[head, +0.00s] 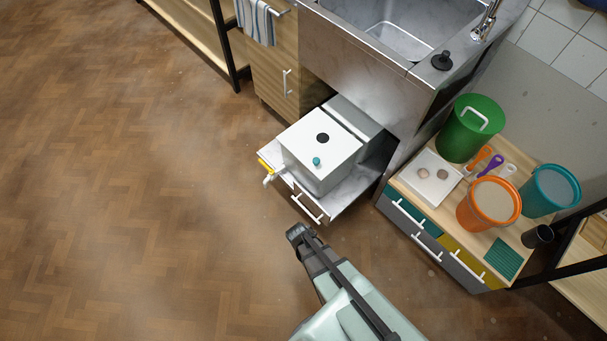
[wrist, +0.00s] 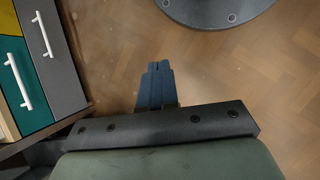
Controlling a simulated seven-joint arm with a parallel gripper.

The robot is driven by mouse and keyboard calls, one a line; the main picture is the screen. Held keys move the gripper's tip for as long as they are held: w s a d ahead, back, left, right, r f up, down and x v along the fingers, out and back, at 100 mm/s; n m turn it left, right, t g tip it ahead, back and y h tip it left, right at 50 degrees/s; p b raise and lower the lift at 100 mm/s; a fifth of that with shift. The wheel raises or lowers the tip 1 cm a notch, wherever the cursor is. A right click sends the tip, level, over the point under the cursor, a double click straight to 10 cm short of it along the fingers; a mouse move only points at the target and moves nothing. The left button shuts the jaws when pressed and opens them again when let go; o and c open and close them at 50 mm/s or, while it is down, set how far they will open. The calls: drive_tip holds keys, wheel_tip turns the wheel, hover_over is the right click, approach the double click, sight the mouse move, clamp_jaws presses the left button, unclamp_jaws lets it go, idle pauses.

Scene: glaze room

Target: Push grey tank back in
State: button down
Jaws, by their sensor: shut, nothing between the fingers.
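The grey tank (head: 313,180) has a white lid (head: 335,158) with a dark round hole and a teal knob. It sits on a pulled-out drawer or tray (head: 349,192) under the sink counter, with a white spout and yellow part at its left front corner. A white bar handle (head: 306,210) is on the tray's front. My gripper (head: 297,233) is just in front of that handle, apart from it, low over the floor. In the wrist view my gripper (wrist: 156,72) has its fingers together and empty. The tank is not in the wrist view.
At right, a drawer cabinet (head: 436,246) carries a green bucket (head: 468,135), an orange bucket (head: 488,204), a teal bucket (head: 550,190) and small tools. A wooden cabinet (head: 266,75) with a towel stands left of the sink (head: 400,30). The floor at left is clear.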

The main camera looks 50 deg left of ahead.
sight(358, 130)
drive_tip(key=s+a+f+n+t+y, duration=0.1)
drive_tip(key=s+a+n+t+y, duration=0.15)
drive_tip(key=a+n+t, duration=0.95)
drive_tip(key=w+a+r+n+t+y, duration=0.1)
drive_tip(key=w+a+r, duration=0.1)
drive_tip(key=a, duration=0.5)
drive_tip(key=w+a+r+n+y, duration=0.1)
drive_tip(key=w+a, duration=0.1)
drive_tip(key=a, duration=0.5)
wheel_tip(358, 130, up, 6)
drive_tip(key=w+a+n+t+y, duration=0.2)
drive_tip(key=n+t, duration=0.2)
drive_tip(key=n, duration=0.2)
drive_tip(key=shift+h, duration=0.25)
drive_tip(key=w, duration=1.3)
drive_tip(key=shift+w+a+f, duration=0.15)
drive_tip(key=shift+w+a, duration=0.1)
drive_tip(key=shift+w, duration=0.1)
drive_tip(key=w, duration=3)
drive_tip(key=shift+w, duration=0.3)
drive_tip(key=shift+w, duration=0.1)
